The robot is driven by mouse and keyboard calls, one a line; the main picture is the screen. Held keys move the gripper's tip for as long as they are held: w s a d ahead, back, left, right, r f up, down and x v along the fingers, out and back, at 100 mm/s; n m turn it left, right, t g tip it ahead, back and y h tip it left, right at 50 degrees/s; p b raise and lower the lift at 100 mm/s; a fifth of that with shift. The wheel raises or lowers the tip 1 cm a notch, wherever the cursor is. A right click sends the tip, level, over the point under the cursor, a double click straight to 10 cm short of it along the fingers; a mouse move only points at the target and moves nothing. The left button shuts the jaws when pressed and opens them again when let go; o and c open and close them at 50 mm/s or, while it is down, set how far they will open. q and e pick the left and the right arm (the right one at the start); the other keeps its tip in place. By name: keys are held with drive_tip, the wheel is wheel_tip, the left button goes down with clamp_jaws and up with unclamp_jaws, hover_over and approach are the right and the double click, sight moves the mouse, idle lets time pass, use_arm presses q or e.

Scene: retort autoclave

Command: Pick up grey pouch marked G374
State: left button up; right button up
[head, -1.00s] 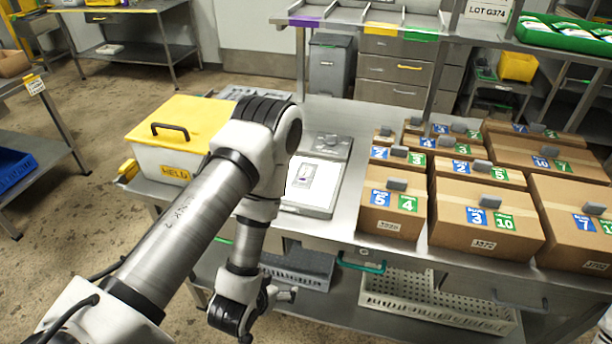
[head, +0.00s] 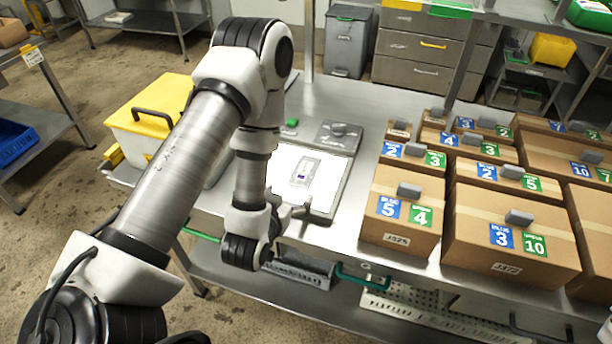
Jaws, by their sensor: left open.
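A small pale grey pouch (head: 305,172) with a dark purple mark lies flat on the bright white panel (head: 332,190) on the steel bench. Its lettering is too small to read. My left gripper (head: 288,218) is open and empty, just in front of the panel's near edge. It is close to the pouch but apart from it, and my wrist partly hides the fingers.
Several cardboard boxes with blue and green labels, such as one box (head: 400,233), crowd the bench to the right. A yellow-lidded bin (head: 165,105) stands left, partly behind my arm. A grey device (head: 338,135) sits behind the panel.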

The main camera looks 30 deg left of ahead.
sight(299, 184)
use_arm(q)
drive_tip(key=w+f+b, duration=0.1)
drive_tip(key=w+b, duration=0.1)
drive_tip(key=shift+w+a+f+b, duration=0.1)
drive_tip(key=shift+a+f+b, duration=0.15)
drive_tip(key=shift+f+b, duration=0.1)
drive_tip(key=w+p, duration=0.2)
drive_tip(key=w, duration=0.1)
drive_tip(key=shift+a, duration=0.15)
drive_tip(key=shift+w, duration=0.15)
drive_tip(key=shift+a+f, duration=0.15)
use_arm(e)
drive_tip(key=shift+w+a+f, duration=0.1)
drive_tip(key=shift+w+f, duration=0.2)
drive_tip(key=shift+f, duration=0.4)
use_arm(q)
drive_tip(key=c, duration=1.4)
